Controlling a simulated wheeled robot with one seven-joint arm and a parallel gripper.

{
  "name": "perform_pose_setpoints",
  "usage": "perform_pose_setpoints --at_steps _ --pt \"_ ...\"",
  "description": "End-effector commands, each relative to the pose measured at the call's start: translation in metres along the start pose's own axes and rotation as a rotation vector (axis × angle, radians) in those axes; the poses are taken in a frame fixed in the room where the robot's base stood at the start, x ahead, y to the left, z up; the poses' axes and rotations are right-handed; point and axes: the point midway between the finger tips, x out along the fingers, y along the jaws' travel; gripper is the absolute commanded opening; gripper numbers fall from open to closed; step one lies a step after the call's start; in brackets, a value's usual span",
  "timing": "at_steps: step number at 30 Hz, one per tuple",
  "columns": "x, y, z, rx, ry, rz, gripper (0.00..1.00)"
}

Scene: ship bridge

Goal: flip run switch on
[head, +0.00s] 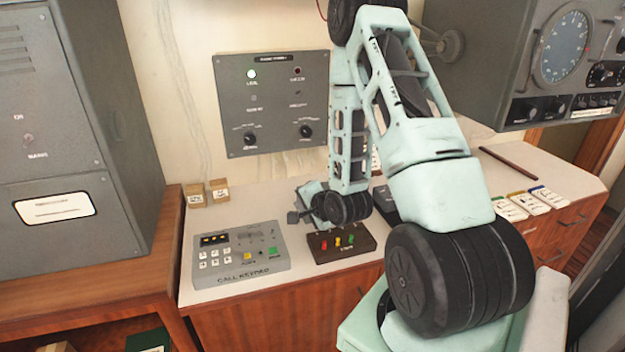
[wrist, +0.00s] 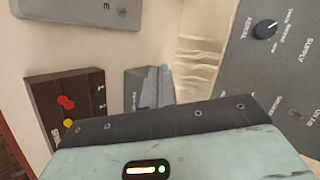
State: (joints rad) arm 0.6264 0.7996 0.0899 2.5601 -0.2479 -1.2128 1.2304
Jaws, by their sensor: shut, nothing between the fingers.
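I cannot make out a label reading run in either view, so I cannot tell which switch is the run switch. My gripper (head: 293,216) is low over the counter in the head view, between the call keypad (head: 238,268) and the lever box (head: 340,247). It is shut and empty. The lever box (wrist: 50,115) shows red and yellow levers at the left.
A grey wall panel (head: 272,140) with knobs stands behind my gripper. A grey cabinet (head: 60,235) with a mains switch is at the left. My arm hides part of the counter (head: 205,235).

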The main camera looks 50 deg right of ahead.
Motion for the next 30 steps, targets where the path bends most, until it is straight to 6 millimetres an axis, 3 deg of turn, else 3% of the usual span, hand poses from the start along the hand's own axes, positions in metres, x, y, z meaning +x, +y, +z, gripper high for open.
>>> perform_pose_setpoints --at_steps 1,3,8,22,30 --pt "-0.008 0.007 -0.024 0.090 0.052 -0.028 0.00" --pt "-0.014 0.014 -0.046 0.186 0.104 -0.077 0.00" --pt "-0.026 0.023 -0.073 0.308 0.171 -0.152 0.00" --pt "-0.025 0.024 -0.078 0.327 0.181 -0.172 0.00" --pt "0.003 0.019 -0.084 0.325 0.180 -0.173 0.00"
